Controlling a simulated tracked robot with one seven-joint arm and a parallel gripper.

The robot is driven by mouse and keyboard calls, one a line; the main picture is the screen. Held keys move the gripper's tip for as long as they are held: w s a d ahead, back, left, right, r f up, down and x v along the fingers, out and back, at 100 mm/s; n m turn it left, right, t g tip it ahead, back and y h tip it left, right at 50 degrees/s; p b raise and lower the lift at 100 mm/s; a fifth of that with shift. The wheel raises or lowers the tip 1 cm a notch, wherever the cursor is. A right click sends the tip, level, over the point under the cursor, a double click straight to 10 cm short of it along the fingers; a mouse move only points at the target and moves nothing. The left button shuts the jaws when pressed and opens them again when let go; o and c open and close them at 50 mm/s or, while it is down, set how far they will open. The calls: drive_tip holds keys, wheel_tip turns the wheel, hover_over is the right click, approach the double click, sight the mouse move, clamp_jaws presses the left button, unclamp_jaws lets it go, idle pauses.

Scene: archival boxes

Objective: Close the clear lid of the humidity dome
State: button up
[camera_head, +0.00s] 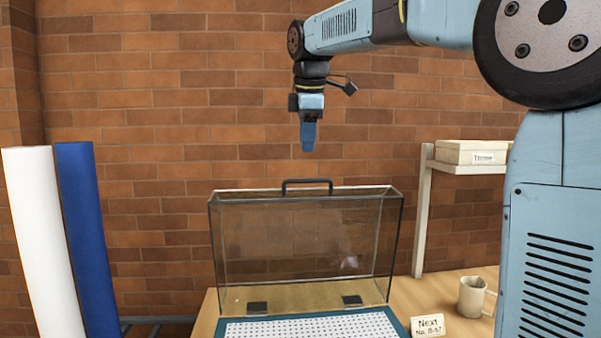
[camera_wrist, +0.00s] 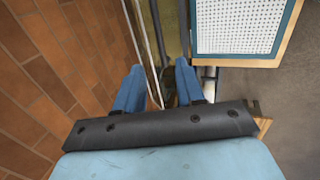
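The clear lid (camera_head: 300,240) of the humidity dome stands upright, open, at the back of its base. It has dark edges and a black handle (camera_head: 306,182) on its top edge. Two dark hinges sit at its foot. The teal-rimmed base (camera_head: 400,325) holds a white perforated sheet (camera_head: 310,328); the base rim also shows in the wrist view (camera_wrist: 236,56). My gripper (camera_head: 307,148) points down above the handle, apart from it. In the wrist view its blue fingers (camera_wrist: 160,78) are spread, and the lid's edge shows as thin lines (camera_wrist: 140,38) beyond them.
A brick wall (camera_head: 180,100) stands behind the wooden table (camera_head: 440,290). At the right are a mug (camera_head: 471,296), a small label card (camera_head: 428,325) and a shelf (camera_head: 470,168) bearing a labelled box (camera_head: 472,152). White (camera_head: 35,240) and blue (camera_head: 85,240) rolls stand at the left.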

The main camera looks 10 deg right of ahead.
hover_over(305, 196)
wheel_tip(305, 196, down, 9)
drive_tip(key=shift+s+r, duration=0.1)
drive_tip(key=shift+c, duration=0.2)
clamp_jaws()
idle(0.5)
